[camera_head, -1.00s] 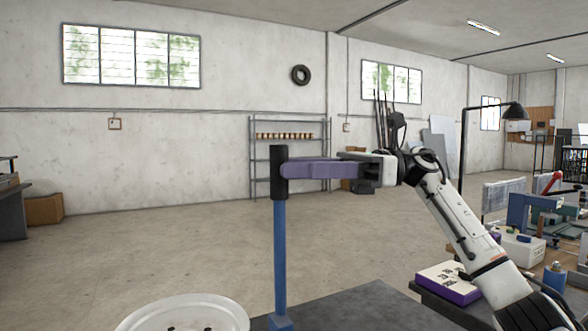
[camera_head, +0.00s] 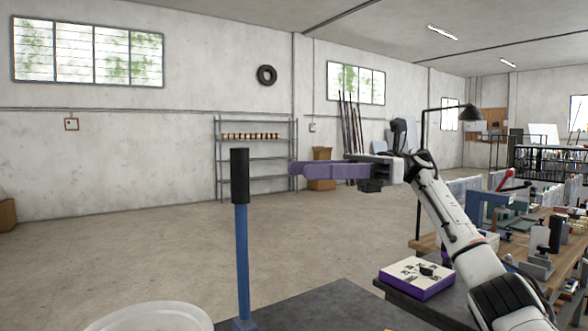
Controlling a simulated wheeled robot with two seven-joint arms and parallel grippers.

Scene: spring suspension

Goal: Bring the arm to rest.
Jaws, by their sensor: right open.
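My right arm (camera_head: 452,222) reaches up from the lower right. Its gripper (camera_head: 376,176) is small in the head view, open, and hard to separate from the background. A purple bar (camera_head: 325,169) lies level in mid-air with its right end at the gripper. I cannot tell whether they touch. In the picture the bar's left end is clear of the blue post with a black top (camera_head: 242,250). My left gripper is out of view.
A purple-based box with a white top (camera_head: 417,276) sits on a dark surface beside my arm. A cluttered workbench (camera_head: 540,265) stands at the right. A white round object (camera_head: 150,322) is at the lower left. The floor behind the post is clear.

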